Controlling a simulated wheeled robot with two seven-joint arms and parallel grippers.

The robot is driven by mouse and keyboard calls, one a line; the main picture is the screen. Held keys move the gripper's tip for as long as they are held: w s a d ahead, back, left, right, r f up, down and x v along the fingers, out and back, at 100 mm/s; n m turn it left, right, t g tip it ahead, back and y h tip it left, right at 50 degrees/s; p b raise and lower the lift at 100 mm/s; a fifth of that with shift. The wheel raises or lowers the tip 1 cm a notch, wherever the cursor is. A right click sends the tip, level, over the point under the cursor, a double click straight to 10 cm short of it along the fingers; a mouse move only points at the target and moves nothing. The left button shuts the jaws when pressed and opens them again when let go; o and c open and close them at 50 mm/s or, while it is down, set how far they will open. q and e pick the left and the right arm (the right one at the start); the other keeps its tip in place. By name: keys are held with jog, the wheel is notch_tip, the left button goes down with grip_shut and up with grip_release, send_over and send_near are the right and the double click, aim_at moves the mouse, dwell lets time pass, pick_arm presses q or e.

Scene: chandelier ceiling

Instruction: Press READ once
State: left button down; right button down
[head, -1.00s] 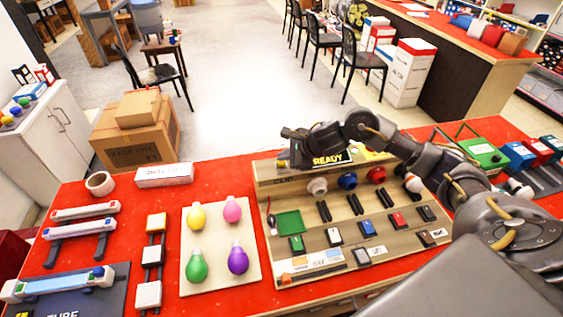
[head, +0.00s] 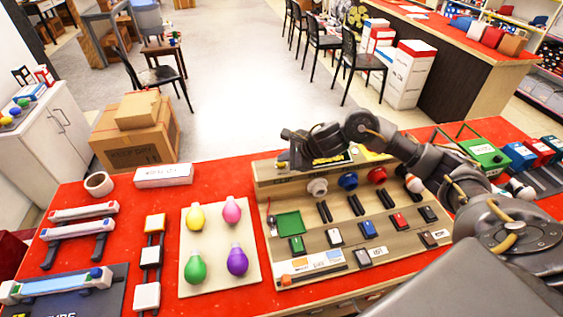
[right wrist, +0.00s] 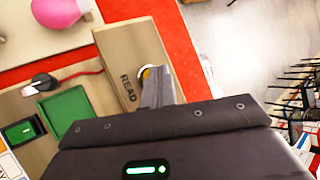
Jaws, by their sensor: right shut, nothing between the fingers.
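The READ label (right wrist: 127,88) is printed on the wooden top ledge of the console. Beside it, a round yellow button (right wrist: 146,71) with a pale rim shows partly in the right wrist view. My right gripper (right wrist: 157,82) is shut and empty, its fingertips at the button and covering part of it. I cannot tell whether they touch it or whether it is pushed in. In the head view my right gripper (head: 284,162) is at the console's back left, and the button is hidden there. My left gripper is not in view.
The wooden console (head: 290,182) carries coloured knobs, slots and several switches. A dark display (head: 332,160) with yellow marks is partly behind my right arm. A bulb board (head: 218,265) stands left on the red table (head: 150,205). A green tray (right wrist: 67,117) shows near the gripper.

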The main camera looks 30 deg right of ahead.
aim_at(285, 164)
jog(key=shift+r+p, duration=0.4)
jog(key=shift+r, duration=0.45)
jog(key=shift+r, duration=0.15)
jog(key=shift+r+p, duration=1.5)
jog(key=shift+r, duration=0.9)
